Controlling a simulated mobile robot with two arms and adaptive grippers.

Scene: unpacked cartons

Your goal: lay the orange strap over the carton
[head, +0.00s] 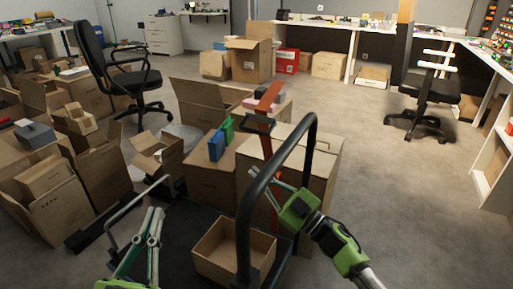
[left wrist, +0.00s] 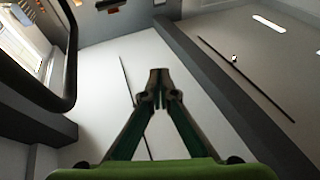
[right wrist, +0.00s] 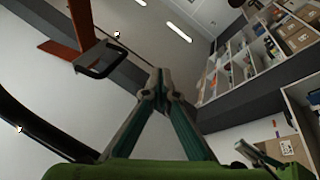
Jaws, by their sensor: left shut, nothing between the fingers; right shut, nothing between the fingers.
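The orange strap (head: 266,148) runs up the near face of a large closed carton (head: 316,166) on the cart. Its upper end sticks up above the carton's top, with a dark buckle (head: 258,123) on it. The strap (right wrist: 84,22) and buckle (right wrist: 100,60) also show at the upper left of the right wrist view. My right gripper (head: 277,181) is shut and empty, close to the carton's near face and the strap; contact cannot be told. My left gripper (head: 154,212) is shut and empty, low at the left, away from the strap. It points upward in its wrist view (left wrist: 158,75).
The cart's black handle (head: 244,225) arches in front of the carton. An open box (head: 215,262) sits on the cart's near part. Blue (head: 217,144) and green (head: 227,130) items lie on a carton beside.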

